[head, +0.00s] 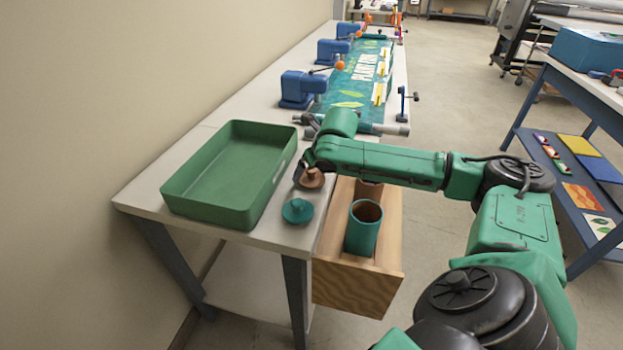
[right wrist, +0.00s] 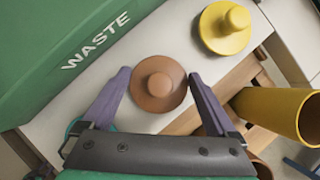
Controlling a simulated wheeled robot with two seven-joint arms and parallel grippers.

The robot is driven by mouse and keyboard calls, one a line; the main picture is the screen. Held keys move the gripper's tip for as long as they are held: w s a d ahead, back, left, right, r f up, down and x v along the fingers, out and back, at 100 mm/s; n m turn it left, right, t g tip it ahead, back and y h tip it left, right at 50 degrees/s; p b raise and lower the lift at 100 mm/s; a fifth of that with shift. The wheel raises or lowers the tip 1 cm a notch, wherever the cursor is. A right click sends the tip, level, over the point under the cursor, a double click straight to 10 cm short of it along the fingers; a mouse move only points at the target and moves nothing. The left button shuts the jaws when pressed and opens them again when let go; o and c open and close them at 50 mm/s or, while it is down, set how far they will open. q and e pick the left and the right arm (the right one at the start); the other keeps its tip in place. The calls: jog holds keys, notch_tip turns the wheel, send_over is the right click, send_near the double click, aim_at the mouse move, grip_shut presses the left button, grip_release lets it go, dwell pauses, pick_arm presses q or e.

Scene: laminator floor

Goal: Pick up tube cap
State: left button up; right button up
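My right gripper (head: 303,170) is over the table's edge strip at a brown tube cap (head: 313,179). In the right wrist view my right gripper (right wrist: 159,76) is open, with one purple-grey finger on each side of the brown cap (right wrist: 158,84). The round cap has a central knob and seems to rest on the table; no contact with the fingers is clear. A teal cap (head: 297,211) lies nearer the table corner. A yellow cap (right wrist: 224,28) shows beyond the brown one in the wrist view; the arm hides it in the head view. My left gripper is not in view.
A green tray (head: 268,190), marked WASTE in the wrist view, stands left of the caps. A wooden rack (head: 350,287) at the table's side holds a teal tube (head: 362,232) and others, including a yellow tube (right wrist: 290,112). Blue clamps (head: 300,88) and a banner (head: 352,92) lie farther back.

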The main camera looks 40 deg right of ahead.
jog(key=shift+c, duration=1)
